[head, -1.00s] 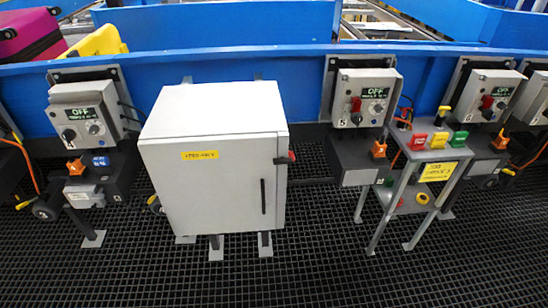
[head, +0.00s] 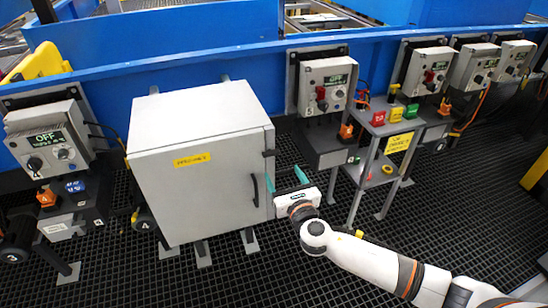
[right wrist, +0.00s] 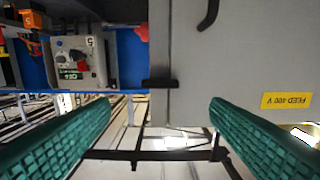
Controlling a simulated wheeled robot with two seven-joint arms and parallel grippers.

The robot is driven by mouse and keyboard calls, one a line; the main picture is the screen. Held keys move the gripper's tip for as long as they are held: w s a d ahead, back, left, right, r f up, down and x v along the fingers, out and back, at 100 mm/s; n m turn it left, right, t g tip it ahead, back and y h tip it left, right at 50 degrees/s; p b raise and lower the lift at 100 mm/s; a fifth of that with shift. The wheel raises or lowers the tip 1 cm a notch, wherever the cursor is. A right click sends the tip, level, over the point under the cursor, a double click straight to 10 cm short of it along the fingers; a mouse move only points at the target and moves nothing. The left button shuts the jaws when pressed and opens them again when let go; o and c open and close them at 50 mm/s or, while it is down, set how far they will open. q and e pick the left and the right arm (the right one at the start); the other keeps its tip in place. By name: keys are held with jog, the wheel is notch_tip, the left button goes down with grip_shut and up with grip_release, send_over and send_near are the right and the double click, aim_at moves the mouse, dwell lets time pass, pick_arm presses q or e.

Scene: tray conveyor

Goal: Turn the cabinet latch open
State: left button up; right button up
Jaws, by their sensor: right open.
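The grey-white cabinet (head: 192,192) stands on the grating with its door shut. Its dark latch (head: 269,153) sits at the door's right edge, above the curved black handle (head: 255,190). My right gripper (head: 287,178) is open and empty at the cabinet's right edge, just below the latch. The right wrist view is upside down: the black latch bar (right wrist: 160,84) lies across the door seam, between and beyond the two teal fingers (right wrist: 160,105), with no contact visible. A red piece (right wrist: 141,33) shows near it; I cannot tell whether it belongs to the latch. My left gripper is out of view.
A grey control box (head: 325,86) and a small cart (head: 368,165) with coloured blocks stand right of the cabinet. Another control box (head: 48,138) is at the left. The blue conveyor wall (head: 160,65) runs behind. The grating in front is clear.

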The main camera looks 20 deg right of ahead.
aim_at(272, 155)
jog(key=w, duration=0.8)
jog(key=shift+w+a+f, duration=0.1)
jog(key=shift+w+a, duration=0.1)
jog(key=shift+w, duration=0.1)
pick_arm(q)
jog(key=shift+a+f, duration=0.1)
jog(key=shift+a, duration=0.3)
pick_arm(e)
jog(key=c, duration=1)
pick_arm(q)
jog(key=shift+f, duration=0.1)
